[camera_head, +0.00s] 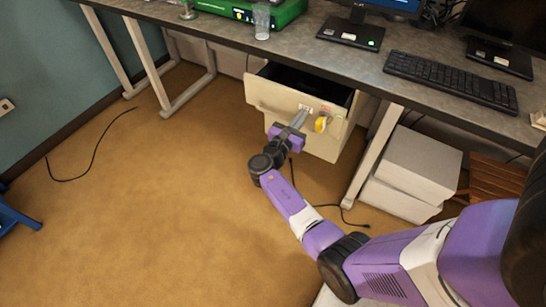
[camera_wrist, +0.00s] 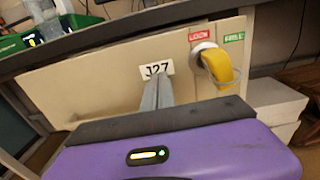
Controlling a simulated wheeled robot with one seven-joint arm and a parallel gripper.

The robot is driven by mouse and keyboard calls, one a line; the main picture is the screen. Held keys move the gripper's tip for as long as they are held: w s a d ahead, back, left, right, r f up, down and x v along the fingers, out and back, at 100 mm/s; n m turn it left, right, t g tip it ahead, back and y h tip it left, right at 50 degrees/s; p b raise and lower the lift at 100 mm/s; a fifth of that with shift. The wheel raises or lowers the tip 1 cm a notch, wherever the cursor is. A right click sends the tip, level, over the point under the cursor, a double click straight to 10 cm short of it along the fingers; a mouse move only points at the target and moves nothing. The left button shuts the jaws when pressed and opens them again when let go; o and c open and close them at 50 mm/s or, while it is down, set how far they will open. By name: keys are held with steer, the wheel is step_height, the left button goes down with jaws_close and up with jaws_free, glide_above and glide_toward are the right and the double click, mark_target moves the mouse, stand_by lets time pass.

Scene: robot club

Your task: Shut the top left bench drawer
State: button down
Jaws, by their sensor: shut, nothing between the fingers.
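The top bench drawer (camera_head: 268,97) is a cream drawer under the grey bench, pulled open with its dark inside showing. I cannot tell whether the fingertips touch the front. The fingers hide part of the label's lower edge.
The bench top (camera_head: 330,75) holds a keyboard (camera_head: 450,82), monitors, a green case (camera_head: 250,8) and a clear cup (camera_head: 261,22). White boxes (camera_head: 410,165) stand right of the drawer unit. Black cables lie on the floor. The brown floor (camera_head: 150,220) at left is mostly clear.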

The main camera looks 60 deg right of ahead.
steer(key=b, duration=0.4)
glide_toward(318, 96)
steer(key=d+r, duration=0.1)
steer(key=s+d+r, duration=0.1)
steer(key=r, duration=0.1)
steer(key=d+r, duration=0.1)
steer(key=shift+s+d+r, duration=0.25)
steer(key=shift+s+r, duration=0.1)
steer(key=shift+r, duration=0.05)
steer(key=shift+d+r, duration=0.1)
steer(key=shift+d, duration=0.3)
steer(key=shift+d+r, duration=0.1)
steer(key=shift+d+r, duration=0.1)
